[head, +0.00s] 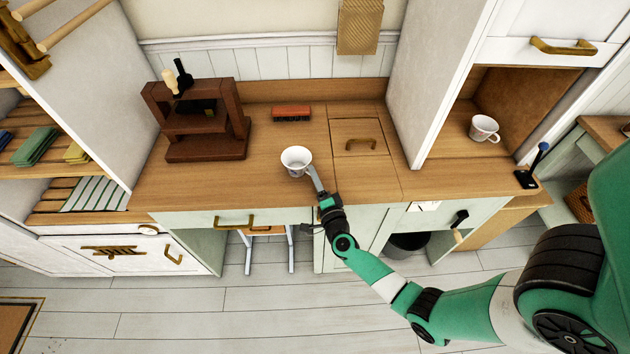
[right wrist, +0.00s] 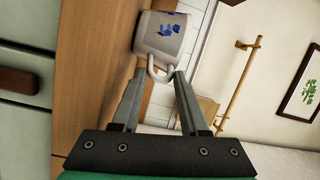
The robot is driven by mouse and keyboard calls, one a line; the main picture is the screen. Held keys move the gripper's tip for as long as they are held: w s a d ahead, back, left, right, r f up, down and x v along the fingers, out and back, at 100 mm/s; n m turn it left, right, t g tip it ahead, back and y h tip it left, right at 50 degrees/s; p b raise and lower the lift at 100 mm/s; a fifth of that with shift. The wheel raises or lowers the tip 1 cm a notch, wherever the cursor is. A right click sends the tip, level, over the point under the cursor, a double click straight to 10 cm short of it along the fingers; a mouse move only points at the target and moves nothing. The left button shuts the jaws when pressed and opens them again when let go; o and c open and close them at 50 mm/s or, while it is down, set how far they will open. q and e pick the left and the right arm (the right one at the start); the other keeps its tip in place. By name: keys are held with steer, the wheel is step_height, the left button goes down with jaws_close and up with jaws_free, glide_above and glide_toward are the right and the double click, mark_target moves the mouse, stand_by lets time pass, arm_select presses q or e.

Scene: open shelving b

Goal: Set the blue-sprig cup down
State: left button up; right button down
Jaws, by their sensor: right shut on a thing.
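The blue-sprig cup (head: 296,160) is white, and its blue sprig shows on its side in the right wrist view (right wrist: 162,36). It is upright at the wooden counter (head: 240,195), near the middle of its front part. I cannot tell whether its base touches the wood or hangs just above. My right gripper (head: 316,180) reaches in from the front right. In the right wrist view its fingertips (right wrist: 160,76) are shut on the cup's handle. My left gripper is not in view.
A dark wooden press (head: 200,120) stands at the counter's left, and a reddish-brown brush-like block (head: 291,113) lies behind the cup. Another cup (head: 484,128) stands in the right alcove. Bare counter surrounds the held cup.

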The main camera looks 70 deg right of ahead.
steer(key=shift+r, duration=0.1)
steer(key=shift+f, duration=0.2)
steer(key=c, duration=0.7)
jaws_free()
steer(key=shift+r, duration=0.1)
steer(key=shift+r, duration=0.2)
steer(key=p+v, duration=0.2)
steer(key=v, duration=1)
steer(key=shift+f, duration=0.15)
